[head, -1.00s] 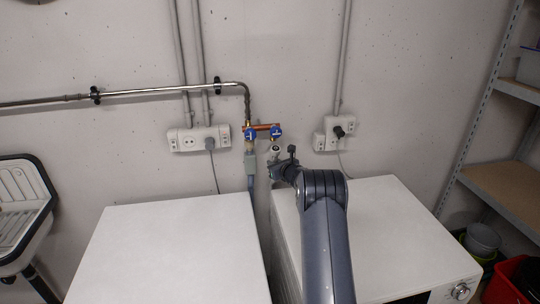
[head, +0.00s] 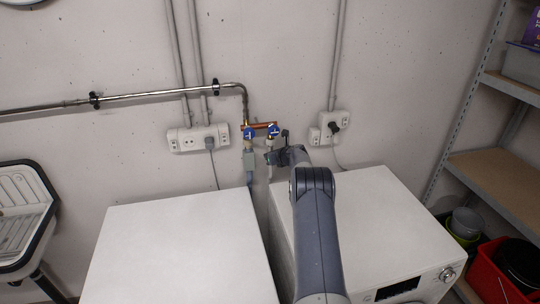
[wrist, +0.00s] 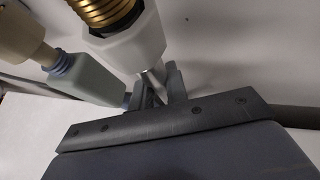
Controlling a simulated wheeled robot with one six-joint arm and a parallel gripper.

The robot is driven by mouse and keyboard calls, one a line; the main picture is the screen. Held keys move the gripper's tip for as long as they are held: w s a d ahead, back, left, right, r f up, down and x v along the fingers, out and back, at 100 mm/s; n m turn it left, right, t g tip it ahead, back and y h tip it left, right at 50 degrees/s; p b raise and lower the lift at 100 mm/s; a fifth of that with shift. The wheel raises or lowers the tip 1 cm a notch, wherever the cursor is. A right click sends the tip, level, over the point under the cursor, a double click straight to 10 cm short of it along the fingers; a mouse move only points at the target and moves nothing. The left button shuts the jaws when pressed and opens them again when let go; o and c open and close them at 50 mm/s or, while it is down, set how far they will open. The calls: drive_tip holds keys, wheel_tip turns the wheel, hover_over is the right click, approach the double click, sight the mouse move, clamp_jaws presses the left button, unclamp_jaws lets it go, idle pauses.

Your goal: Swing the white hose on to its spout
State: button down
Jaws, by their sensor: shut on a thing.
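The white hose (head: 270,171) stands below the right blue tap (head: 273,131) on the copper pipe. In the wrist view its white nut (wrist: 138,45) is at the brass threaded spout (wrist: 104,12), lined up closely with it. I cannot tell how far the threads sit inside the nut. My gripper (head: 275,157) is shut on the hose just below the nut; its fingers (wrist: 160,88) show on both sides of the hose's narrow neck in the wrist view. The lower hose is mostly hidden by the gripper and machine.
A grey hose with a box-shaped fitting (head: 250,160) hangs from the left blue tap (head: 249,133), close beside my gripper. Two white machines (head: 180,245) stand below. Wall sockets (head: 198,138) flank the taps. A shelf (head: 500,185) is at the right.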

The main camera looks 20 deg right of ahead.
drive_tip(key=shift+r, duration=0.1)
idle(0.3)
drive_tip(key=c, duration=1.4)
unclamp_jaws()
drive_tip(key=shift+b+v, duration=2.15)
drive_tip(key=shift+v, duration=3.15)
drive_tip(key=shift+p+x, duration=2.15)
drive_tip(key=shift+x, duration=3.25)
drive_tip(key=shift+s, duration=0.15)
